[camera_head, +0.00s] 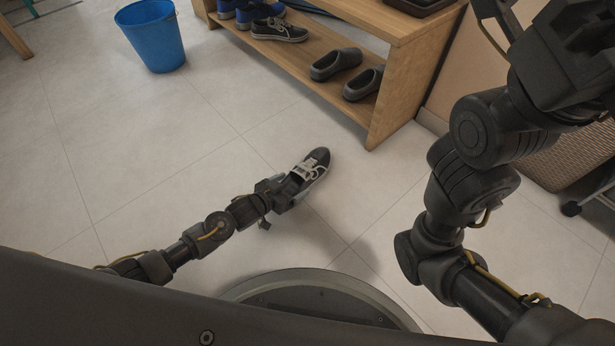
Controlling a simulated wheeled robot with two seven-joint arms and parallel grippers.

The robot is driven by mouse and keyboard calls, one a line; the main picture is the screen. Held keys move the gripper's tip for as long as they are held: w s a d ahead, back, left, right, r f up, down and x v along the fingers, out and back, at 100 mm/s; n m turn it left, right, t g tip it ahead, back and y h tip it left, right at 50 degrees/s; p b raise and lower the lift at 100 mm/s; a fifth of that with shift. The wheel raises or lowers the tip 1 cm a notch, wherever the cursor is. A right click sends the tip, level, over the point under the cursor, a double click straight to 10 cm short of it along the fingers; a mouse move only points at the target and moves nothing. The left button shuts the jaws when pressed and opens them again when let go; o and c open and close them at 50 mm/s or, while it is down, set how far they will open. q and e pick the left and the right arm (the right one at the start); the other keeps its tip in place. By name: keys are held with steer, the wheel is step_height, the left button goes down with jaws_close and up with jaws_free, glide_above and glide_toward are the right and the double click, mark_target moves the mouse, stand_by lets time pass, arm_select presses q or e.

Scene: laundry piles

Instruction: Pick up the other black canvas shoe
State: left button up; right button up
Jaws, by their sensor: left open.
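A black canvas shoe (318,159) with white laces and a pale sole lies on the tiled floor in front of the shoe rack, its toe pointing up and to the right. My left gripper (298,184) is low over the floor at the heel end of this shoe, with its open jaws around or beside the heel; I cannot tell whether they touch it. The gripper partly hides the heel. A similar black shoe (279,30) with a white sole stands on the rack's lower shelf. My right arm rises at the right, and its gripper is outside the picture.
The wooden rack (378,128) also holds blue shoes (247,12) and two dark clogs (335,64) (363,84). A blue bucket (152,36) stands at the upper left. A woven basket (568,158) is behind my right arm. The floor left of the shoe is clear.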

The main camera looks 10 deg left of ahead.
arm_select(q)
steer(key=shift+w, duration=0.1)
steer(key=c, duration=1.3)
steer(key=shift+o, duration=0.2)
steer(key=shift+r, duration=0.1)
